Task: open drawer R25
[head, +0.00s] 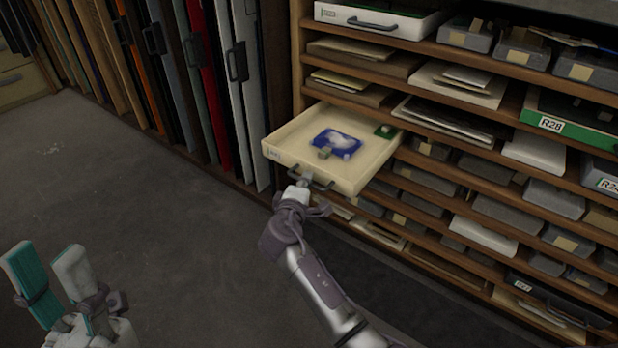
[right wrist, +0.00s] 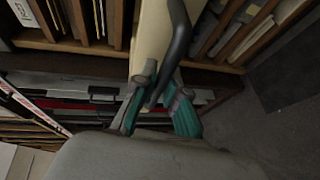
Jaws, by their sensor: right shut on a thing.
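A cream drawer (head: 284,149) sticks well out of the wooden shelf rack; the small label on its front is too small to read. Inside lie a blue and white piece, a small greyish block and a green piece. My right gripper (head: 301,186) is shut on its dark bar handle (head: 322,183). In the right wrist view the handle (right wrist: 178,40) runs down between the fingers (right wrist: 160,100), in front of the cream drawer front (right wrist: 151,35). My left gripper (head: 58,285) is open and empty, low at the left over the floor.
The rack (head: 296,60) holds several trays and boxes, among them a green one marked R28 (head: 550,123) and a white drawer (head: 370,20) above. Tall upright panels with handles (head: 238,60) stand left of the drawer.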

